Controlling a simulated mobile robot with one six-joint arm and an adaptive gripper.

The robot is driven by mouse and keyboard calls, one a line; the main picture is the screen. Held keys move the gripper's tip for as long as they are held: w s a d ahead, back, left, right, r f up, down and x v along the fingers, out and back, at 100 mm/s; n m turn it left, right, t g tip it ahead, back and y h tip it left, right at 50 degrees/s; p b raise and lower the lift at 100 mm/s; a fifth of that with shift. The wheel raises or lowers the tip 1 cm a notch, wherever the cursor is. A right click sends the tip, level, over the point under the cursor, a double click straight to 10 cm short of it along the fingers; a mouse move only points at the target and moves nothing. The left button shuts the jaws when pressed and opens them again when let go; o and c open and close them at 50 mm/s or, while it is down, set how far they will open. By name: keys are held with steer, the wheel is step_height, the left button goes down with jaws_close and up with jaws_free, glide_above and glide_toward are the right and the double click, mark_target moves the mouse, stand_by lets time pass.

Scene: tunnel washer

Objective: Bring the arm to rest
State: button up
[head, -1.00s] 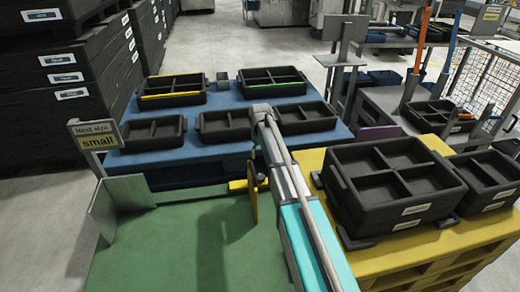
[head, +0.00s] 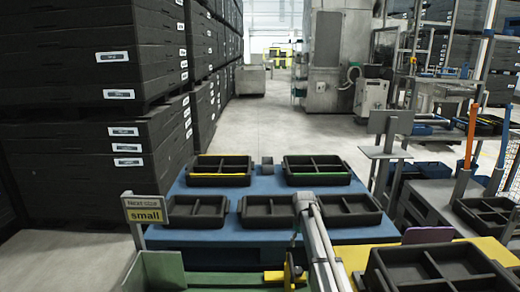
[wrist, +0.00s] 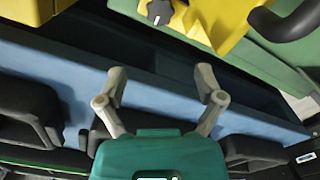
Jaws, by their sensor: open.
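My gripper (wrist: 161,73) is open and empty in the wrist view, its two fingers spread wide over the blue table (wrist: 75,75). In the head view my arm reaches from the bottom edge towards the front of the blue table (head: 215,233), and its end is near the middle black trays. My fingers cannot be made out there. A yellow part with a dark knob (wrist: 159,11) shows at the top of the wrist view, apart from the fingers.
Black trays (head: 197,211) stand on the blue table. A larger divided tray (head: 440,270) is on the yellow surface at right. Tall black crate stacks (head: 120,90) line the left. Open floor (head: 275,120) lies behind.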

step_height(320, 180, up, 7)
steer(key=p, duration=0.6)
steer(key=shift+r, duration=0.2)
steer(key=shift+r+p, duration=0.1)
steer(key=shift+p, duration=0.25)
steer(key=shift+r+p, duration=0.35)
steer(key=shift+p, duration=0.05)
